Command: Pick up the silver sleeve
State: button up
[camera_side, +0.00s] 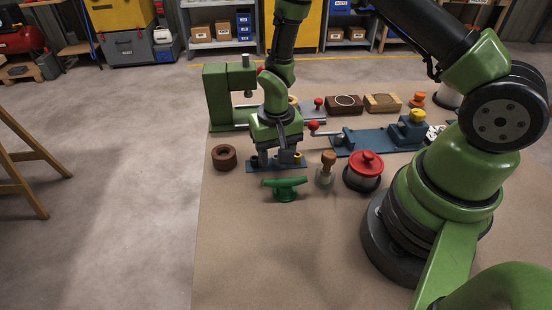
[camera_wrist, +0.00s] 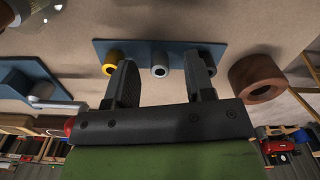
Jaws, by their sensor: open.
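The silver sleeve (camera_wrist: 160,64) stands in the middle of a blue plate (camera_wrist: 222,47) in the wrist view, between my gripper's two dark fingers. A yellow sleeve (camera_wrist: 112,57) is on one side of it, partly behind one finger. Another sleeve (camera_wrist: 207,58), dark-rimmed, is mostly behind the other finger. My gripper (camera_wrist: 160,66) is open, one finger to each side of the silver sleeve, with visible gaps. In the side view my gripper (camera_side: 276,158) is low over the blue plate (camera_side: 276,168); the yellow sleeve (camera_side: 297,156) shows there, and I cannot make out the silver one.
A brown ring (camera_side: 224,157) lies left of the plate. A green handled part (camera_side: 286,188), a wooden-handled tool (camera_side: 327,168) and a red-topped spool (camera_side: 364,168) stand in front and right. A green press (camera_side: 220,95) and blue fixture (camera_side: 370,140) are behind. The front bench is clear.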

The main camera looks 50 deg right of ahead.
jog(key=shift+f, duration=0.2)
grip_shut()
jog(key=shift+r, duration=0.1)
